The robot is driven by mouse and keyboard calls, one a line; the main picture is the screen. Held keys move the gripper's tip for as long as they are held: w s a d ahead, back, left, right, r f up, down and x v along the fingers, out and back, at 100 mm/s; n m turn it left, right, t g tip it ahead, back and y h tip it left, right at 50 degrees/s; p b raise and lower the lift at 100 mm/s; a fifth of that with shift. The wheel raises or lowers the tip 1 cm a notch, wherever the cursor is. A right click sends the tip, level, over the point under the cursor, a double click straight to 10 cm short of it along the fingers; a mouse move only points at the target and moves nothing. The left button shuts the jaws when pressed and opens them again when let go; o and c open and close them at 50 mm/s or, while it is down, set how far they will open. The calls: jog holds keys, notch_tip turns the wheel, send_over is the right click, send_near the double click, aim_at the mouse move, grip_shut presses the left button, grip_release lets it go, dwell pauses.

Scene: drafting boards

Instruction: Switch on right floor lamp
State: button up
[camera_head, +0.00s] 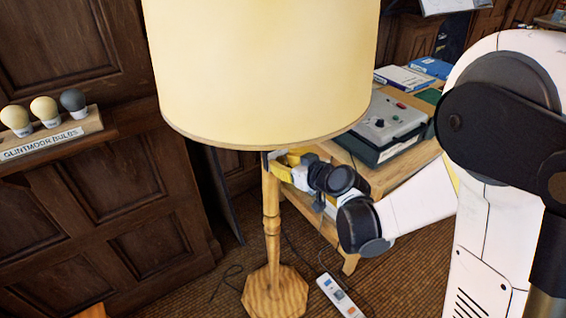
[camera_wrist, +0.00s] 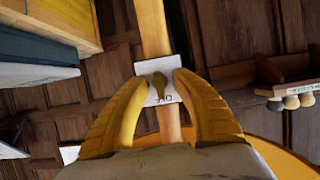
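A floor lamp (camera_head: 270,215) stands upright, with a large cream shade (camera_head: 265,70), a turned wooden pole and an eight-sided wooden base. In the wrist view, a small white switch plate (camera_wrist: 142,69) with marks on it sits on the pole. A brass-coloured knob (camera_wrist: 158,85) sticks out from the plate. My gripper (camera_wrist: 160,88) has its yellow fingers apart, one on each side of the knob, and nothing is gripped. In the head view my gripper (camera_head: 276,165) is at the pole just under the shade, its fingertips partly hidden.
A wooden table (camera_head: 405,165) behind my arm holds a grey device (camera_head: 385,125) and books. A shelf (camera_head: 55,140) with several bulbs is on the panelled wall at left. A white power strip (camera_head: 340,296) and cables lie on the carpet near the lamp base.

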grip_shut()
jog(key=m+y+b, duration=0.1)
jog(key=m+g+b, duration=0.1)
jog(key=m, duration=0.1)
jog(key=shift+w+d+f+y, duration=0.1)
jog(key=shift+d+y, duration=0.05)
jog(key=shift+y, duration=0.25)
jog(key=shift+f+m+g+y+b, duration=0.1)
jog(key=shift+m+g+y+b, duration=0.2)
jog(key=shift+m+y+b, duration=0.75)
jog(key=m+y+b, duration=0.1)
jog(key=m, duration=0.1)
jog(key=m+b, duration=0.2)
jog(key=shift+f+m+y, duration=0.15)
jog(key=shift+m+y, duration=0.1)
jog(key=shift+y, duration=0.1)
jog(key=m+y+b, duration=0.1)
jog(key=m+b, duration=0.1)
jog(key=m, duration=0.1)
jog(key=shift+m+y, duration=0.3)
jog(key=shift+y, duration=0.1)
jog(key=shift+b, duration=0.3)
jog(key=shift+o, duration=0.8)
grip_release()
